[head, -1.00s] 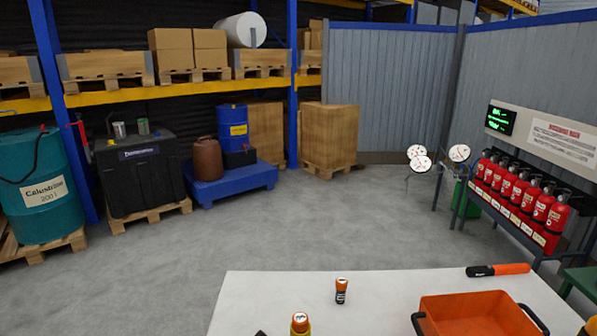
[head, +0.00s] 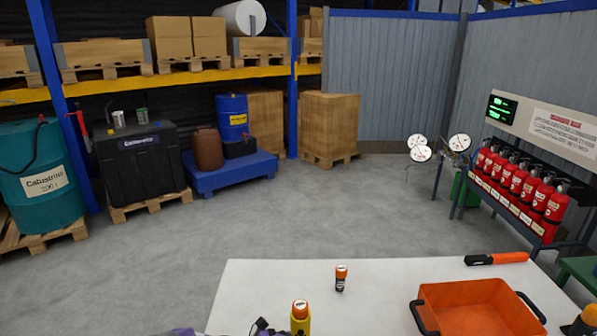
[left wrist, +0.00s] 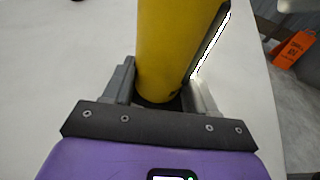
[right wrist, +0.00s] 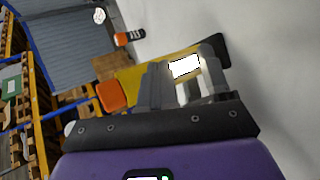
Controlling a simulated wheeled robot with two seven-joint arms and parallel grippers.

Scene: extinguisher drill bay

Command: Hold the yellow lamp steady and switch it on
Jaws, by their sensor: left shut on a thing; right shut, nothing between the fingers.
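The yellow lamp (head: 300,322), with an orange top, stands at the table's front edge in the head view, its lower part cut off. In the left wrist view its yellow body (left wrist: 172,45) is between the fingers of my left gripper (left wrist: 163,92), which is shut on it. A bright white strip shows along its right side. In the right wrist view the lamp (right wrist: 130,82) shows its orange top, dark far end and a bright white patch. My right gripper (right wrist: 155,82) is shut and empty in front of the lamp; I cannot tell whether it touches.
The white table (head: 250,285) holds a small orange-and-black cylinder (head: 341,279), an orange tray (head: 478,300) and an orange-and-black tool (head: 497,259). Another orange-topped object (head: 588,318) is cut off at the right. Red extinguishers (head: 519,181) stand beyond. The table's left part is clear.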

